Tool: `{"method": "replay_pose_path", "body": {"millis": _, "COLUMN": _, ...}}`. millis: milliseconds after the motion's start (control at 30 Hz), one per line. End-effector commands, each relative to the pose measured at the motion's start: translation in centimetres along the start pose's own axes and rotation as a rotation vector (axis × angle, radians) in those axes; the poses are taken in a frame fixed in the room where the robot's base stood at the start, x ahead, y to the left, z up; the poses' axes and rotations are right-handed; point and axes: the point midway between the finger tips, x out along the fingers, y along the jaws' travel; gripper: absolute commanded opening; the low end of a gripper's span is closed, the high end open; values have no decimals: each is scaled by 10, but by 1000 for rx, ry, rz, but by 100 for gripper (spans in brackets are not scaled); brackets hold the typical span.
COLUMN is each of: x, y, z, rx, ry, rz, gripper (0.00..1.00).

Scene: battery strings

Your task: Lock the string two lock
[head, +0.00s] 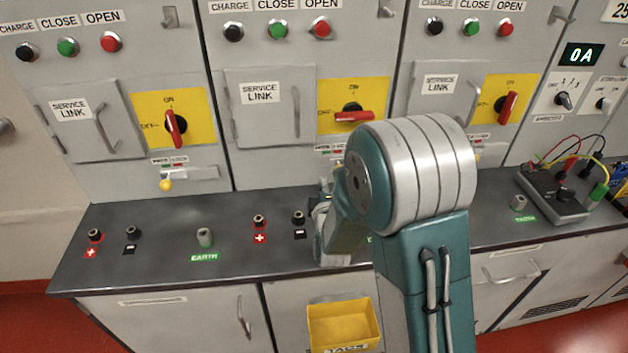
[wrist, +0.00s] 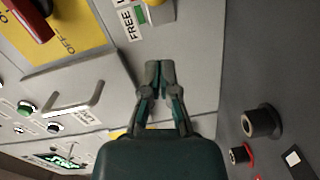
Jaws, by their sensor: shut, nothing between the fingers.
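String two is taken as the middle cabinet, with a red switch handle (head: 354,117) lying level on a yellow plate. Its FREE label (wrist: 130,20) and part of a yellow lock knob (wrist: 155,3) show at the top edge of the wrist view. In the head view my arm hides that knob. My gripper (wrist: 160,72) is shut and empty, its fingertips below the knob in the wrist view and apart from it. In the head view the gripper (head: 323,193) is partly behind my arm, low before the middle cabinet.
A grey counter (head: 150,255) with sockets (head: 298,218) runs below the cabinets. The left cabinet has its own yellow lock knob (head: 166,185). A service link door handle (head: 296,112) juts out. A yellow bin (head: 343,324) hangs at the counter front. A tester (head: 552,196) with leads sits right.

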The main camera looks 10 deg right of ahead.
Motion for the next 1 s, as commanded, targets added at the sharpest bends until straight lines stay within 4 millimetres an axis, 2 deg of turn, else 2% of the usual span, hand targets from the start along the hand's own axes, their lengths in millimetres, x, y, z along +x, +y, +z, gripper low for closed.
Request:
{"method": "replay_pose_path", "body": {"millis": 200, "x": -38, "y": -2, "z": -10, "rx": -10, "ry": 3, "rz": 0, "gripper": 0}}
{"method": "replay_pose_path", "body": {"millis": 400, "x": -61, "y": -3, "z": -12, "rx": -11, "ry": 3, "rz": -1, "gripper": 0}}
{"method": "replay_pose_path", "body": {"millis": 667, "x": -64, "y": -1, "z": -4, "rx": -3, "ry": 0, "rz": 1, "gripper": 0}}
{"method": "replay_pose_path", "body": {"millis": 1000, "x": -64, "y": -2, "z": -10, "rx": -3, "ry": 2, "rz": -2, "gripper": 0}}
